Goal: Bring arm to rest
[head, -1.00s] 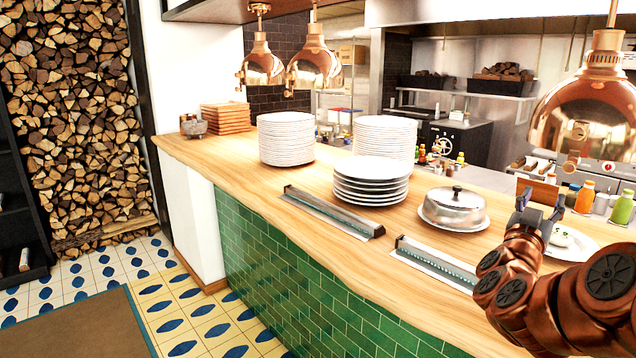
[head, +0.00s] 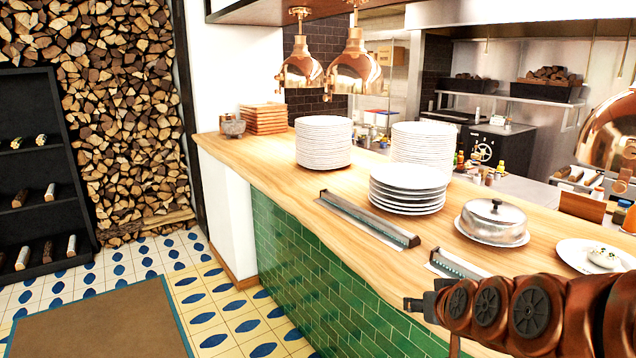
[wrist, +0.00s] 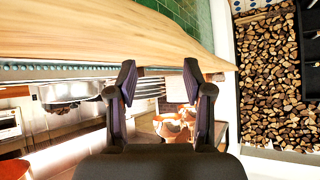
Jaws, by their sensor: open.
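My copper-coloured arm reaches in from the lower right of the head view. My gripper (head: 424,303) is at its left end, in front of the counter's front edge and mostly seen edge-on. In the wrist view my gripper (wrist: 158,80) shows two dark fingers standing apart with nothing between them. The wooden counter (head: 300,165) lies beyond it, and it also shows in the wrist view (wrist: 80,35). The gripper holds nothing.
On the counter are plate stacks (head: 410,180), a domed metal lid on a plate (head: 495,218), a plate with small white food (head: 570,250) and two metal ticket rails (head: 370,220). Copper lamps (head: 355,72) hang above. The tiled floor (head: 150,265) at left is open.

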